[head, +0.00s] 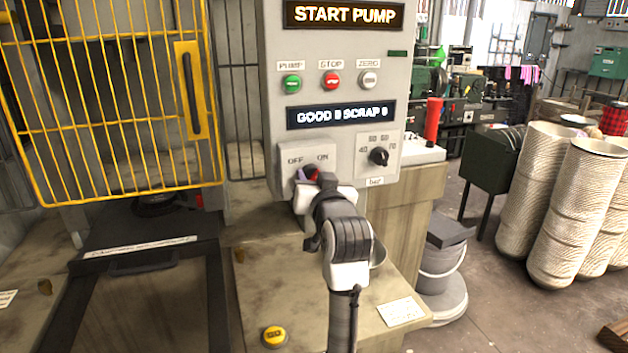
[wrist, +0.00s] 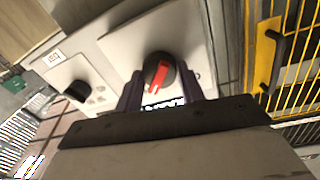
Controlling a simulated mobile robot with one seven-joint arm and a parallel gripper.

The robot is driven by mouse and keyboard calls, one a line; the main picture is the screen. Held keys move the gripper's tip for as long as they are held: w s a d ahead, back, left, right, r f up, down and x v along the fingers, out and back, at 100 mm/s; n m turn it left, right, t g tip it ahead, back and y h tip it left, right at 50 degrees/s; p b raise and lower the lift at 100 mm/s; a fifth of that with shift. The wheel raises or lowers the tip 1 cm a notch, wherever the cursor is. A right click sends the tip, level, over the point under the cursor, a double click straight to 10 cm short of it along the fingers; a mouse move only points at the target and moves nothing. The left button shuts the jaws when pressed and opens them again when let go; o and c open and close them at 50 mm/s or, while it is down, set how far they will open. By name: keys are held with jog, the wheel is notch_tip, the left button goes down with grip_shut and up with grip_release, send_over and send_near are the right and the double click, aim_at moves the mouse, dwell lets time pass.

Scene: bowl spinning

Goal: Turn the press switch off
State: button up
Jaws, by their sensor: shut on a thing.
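The press switch is a black rotary knob with a red bar (wrist: 158,76), on a pale plate (head: 290,157) marked OFF at left and ON at right.
A black pressure dial (head: 379,156) sits right of the switch. Green (head: 292,83), red (head: 331,80) and white (head: 368,79) buttons are above. A yellow mesh guard (head: 110,100) stands left. A yellow button (head: 274,336) is on the bench below.

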jog(key=shift+f+n+y+b, duration=0.1)
jog(key=shift+n+y+b, duration=0.25)
jog(key=shift+n+b, duration=3.3)
jog(key=shift+f+n+y+b, duration=0.1)
jog(key=shift+n+y+b, duration=0.25)
jog(key=shift+n+b, duration=3.25)
jog(key=n+p, duration=0.4)
jog(key=o, duration=1)
jog(key=shift+c, duration=0.2)
